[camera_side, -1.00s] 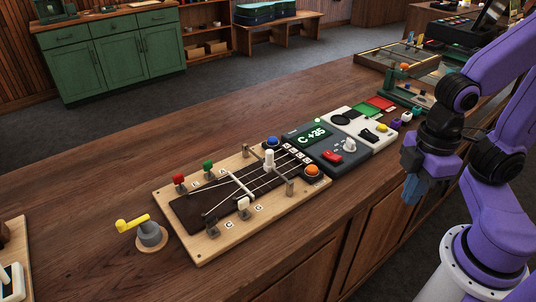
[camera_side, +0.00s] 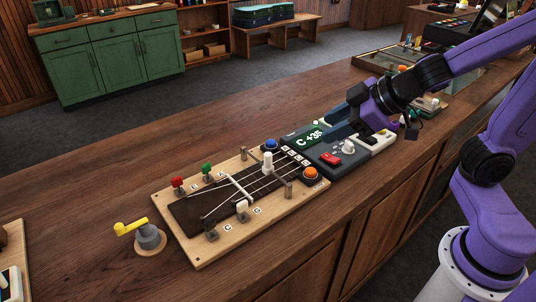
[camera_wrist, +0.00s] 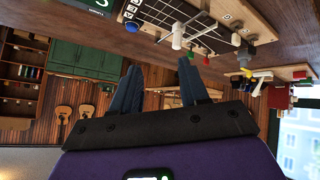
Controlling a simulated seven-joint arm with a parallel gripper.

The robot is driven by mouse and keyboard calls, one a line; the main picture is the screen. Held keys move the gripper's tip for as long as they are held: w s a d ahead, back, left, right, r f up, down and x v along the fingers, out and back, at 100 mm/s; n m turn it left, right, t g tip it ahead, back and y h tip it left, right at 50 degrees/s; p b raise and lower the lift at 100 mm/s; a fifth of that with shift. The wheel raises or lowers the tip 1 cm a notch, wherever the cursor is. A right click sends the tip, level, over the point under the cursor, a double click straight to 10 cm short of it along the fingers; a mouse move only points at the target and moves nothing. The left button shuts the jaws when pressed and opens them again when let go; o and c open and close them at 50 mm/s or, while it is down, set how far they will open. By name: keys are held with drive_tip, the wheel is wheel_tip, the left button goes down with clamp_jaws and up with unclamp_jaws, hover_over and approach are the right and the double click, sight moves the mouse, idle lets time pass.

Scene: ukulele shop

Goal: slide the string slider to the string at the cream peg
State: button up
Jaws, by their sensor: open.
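A pale wooden string board (camera_side: 185,250) has strings over a dark fretboard (camera_side: 190,218). A white upright knob (camera_side: 268,162), apparently the string slider, stands among the strings toward the board's right end. It also shows in the wrist view (camera_wrist: 177,36). The cream peg (camera_side: 242,206) is on the near long side. A pale bar (camera_side: 238,186) crosses the strings. My gripper (camera_side: 336,120) is open and empty over the grey tuner box, right of the board. Its two fingers (camera_wrist: 160,68) are apart in the wrist view, with nothing between them.
Red (camera_side: 177,182), green (camera_side: 207,169), blue (camera_side: 271,144) and orange (camera_side: 310,173) knobs stand along the board. The tuner box (camera_side: 342,162) with a red switch (camera_side: 330,159) adjoins it. A yellow-handled crank (camera_side: 131,227) stands left. The counter (camera_side: 120,190) beyond the board is clear.

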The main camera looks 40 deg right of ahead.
drive_tip(key=w+a+r+t+y, duration=0.2)
drive_tip(key=w+a+r+y, duration=0.1)
drive_tip(key=w+r, duration=0.15)
drive_tip(key=g, duration=0.4)
approach(270, 154)
drive_tip(key=shift+x, duration=5.3)
clamp_jaws()
